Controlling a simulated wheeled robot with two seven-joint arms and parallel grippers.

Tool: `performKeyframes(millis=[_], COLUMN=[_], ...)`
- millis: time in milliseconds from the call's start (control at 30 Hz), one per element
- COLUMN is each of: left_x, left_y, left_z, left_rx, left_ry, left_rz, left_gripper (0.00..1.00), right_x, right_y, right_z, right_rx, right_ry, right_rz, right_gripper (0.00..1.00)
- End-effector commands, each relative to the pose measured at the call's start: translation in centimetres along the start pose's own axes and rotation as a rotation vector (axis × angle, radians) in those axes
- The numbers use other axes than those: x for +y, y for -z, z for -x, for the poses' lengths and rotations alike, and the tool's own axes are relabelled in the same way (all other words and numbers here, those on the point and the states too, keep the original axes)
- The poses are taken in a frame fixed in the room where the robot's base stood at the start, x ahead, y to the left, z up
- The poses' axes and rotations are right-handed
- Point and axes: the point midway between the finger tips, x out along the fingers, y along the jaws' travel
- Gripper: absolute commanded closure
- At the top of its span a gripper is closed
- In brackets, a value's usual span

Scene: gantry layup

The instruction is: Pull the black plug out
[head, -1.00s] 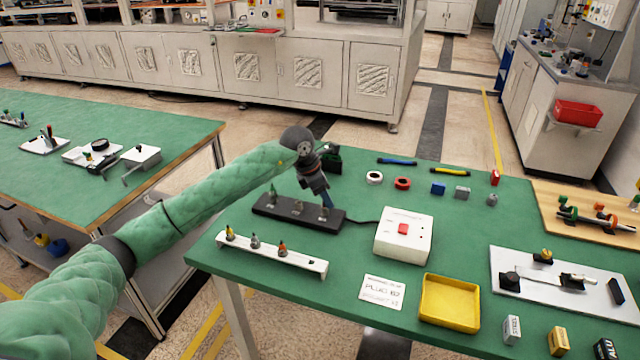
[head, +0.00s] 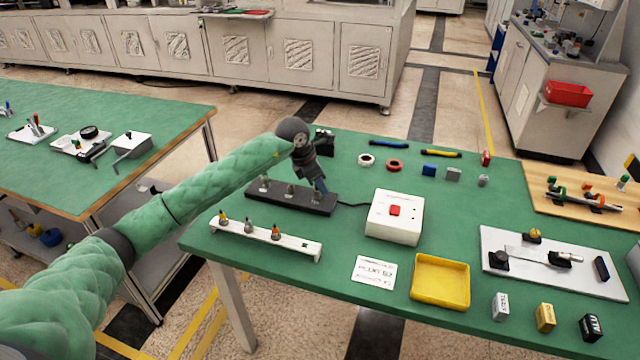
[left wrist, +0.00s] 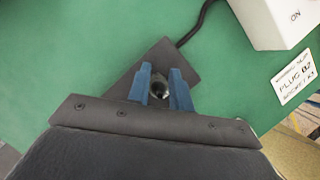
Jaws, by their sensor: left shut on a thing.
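My left gripper (head: 320,186) points down at the right end of the black socket strip (head: 276,198). In the left wrist view, its two blue fingers (left wrist: 161,88) are shut on a dark round plug (left wrist: 158,92) with a pale rim at the strip's end. The fingers cover most of the plug, so I cannot tell how deep it sits in the strip (left wrist: 197,68). Two grey-tipped plugs, one at the left (head: 264,184) and one in the middle (head: 290,190), stand upright in the strip. My right gripper is not in view.
A black cable runs from the strip to a white box (head: 394,222) with a red switch. A white rail (head: 262,240) with several coloured-tip plugs lies in front. A label card (head: 374,273) and a yellow tray (head: 440,282) lie to the right, with bare green tabletop between.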

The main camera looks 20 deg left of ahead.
Motion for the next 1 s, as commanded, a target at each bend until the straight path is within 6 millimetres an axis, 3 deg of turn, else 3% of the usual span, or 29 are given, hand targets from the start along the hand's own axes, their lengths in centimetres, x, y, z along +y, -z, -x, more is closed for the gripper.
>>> performKeyframes(millis=[1000], left_x=[0.1], left_y=[-0.5], left_z=[1.5], left_rx=[0.001], left_ry=[-0.001], left_rz=[0.001], left_gripper=[1.0], right_x=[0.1], right_y=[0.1], right_z=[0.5], right_rx=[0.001], right_ry=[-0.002], right_rz=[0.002], right_gripper=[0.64])
